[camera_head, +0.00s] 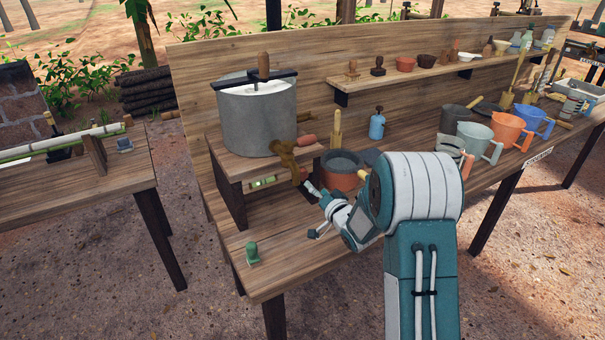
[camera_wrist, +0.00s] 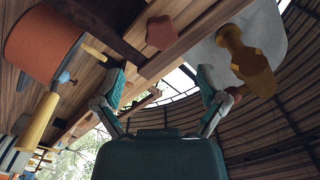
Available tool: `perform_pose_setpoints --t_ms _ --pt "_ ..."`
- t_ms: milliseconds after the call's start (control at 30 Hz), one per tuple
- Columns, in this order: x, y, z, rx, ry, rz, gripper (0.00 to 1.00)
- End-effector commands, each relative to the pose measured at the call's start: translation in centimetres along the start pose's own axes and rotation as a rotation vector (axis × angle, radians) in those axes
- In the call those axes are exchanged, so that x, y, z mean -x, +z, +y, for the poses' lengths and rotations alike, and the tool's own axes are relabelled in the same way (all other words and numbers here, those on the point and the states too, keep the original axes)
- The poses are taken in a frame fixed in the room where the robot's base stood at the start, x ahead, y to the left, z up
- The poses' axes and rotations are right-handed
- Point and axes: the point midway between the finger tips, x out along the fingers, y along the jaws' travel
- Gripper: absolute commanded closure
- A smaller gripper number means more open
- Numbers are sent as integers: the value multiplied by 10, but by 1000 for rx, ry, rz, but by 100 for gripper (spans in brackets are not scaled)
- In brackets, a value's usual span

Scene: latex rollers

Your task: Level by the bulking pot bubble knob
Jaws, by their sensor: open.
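The bulking pot (camera_head: 258,118), a big grey cylinder with a dark crossbar and wooden handle on top, stands on a raised wooden stand. A red knob (camera_head: 307,140) sticks out at the stand's right end; it shows as a reddish faceted end in the wrist view (camera_wrist: 161,32). A yellow-green bubble vial (camera_head: 263,183) shows under the stand's top. A wooden tap (camera_head: 288,156) hangs in front of the pot, also in the wrist view (camera_wrist: 247,62). My gripper (camera_wrist: 162,82) is open and empty, below the knob; in the head view its fingers (camera_head: 312,190) are partly hidden.
A terracotta pot (camera_head: 343,178) with grey contents stands close beside my gripper. A blue bottle (camera_head: 377,126) and several jugs (camera_head: 474,140) stand farther right. A small green item (camera_head: 252,252) sits near the front left corner. The bench's front left is mostly clear.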

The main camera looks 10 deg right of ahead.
Motion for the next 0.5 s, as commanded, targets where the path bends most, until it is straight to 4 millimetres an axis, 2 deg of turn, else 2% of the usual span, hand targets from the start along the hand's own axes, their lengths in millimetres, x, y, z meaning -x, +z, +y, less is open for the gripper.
perform_pose_setpoints --t_ms 100,300,500 --pt "-24 1 0 1 -2 0 9" --pt "-58 0 0 1 -1 0 9" --pt "-75 0 0 1 0 0 9"
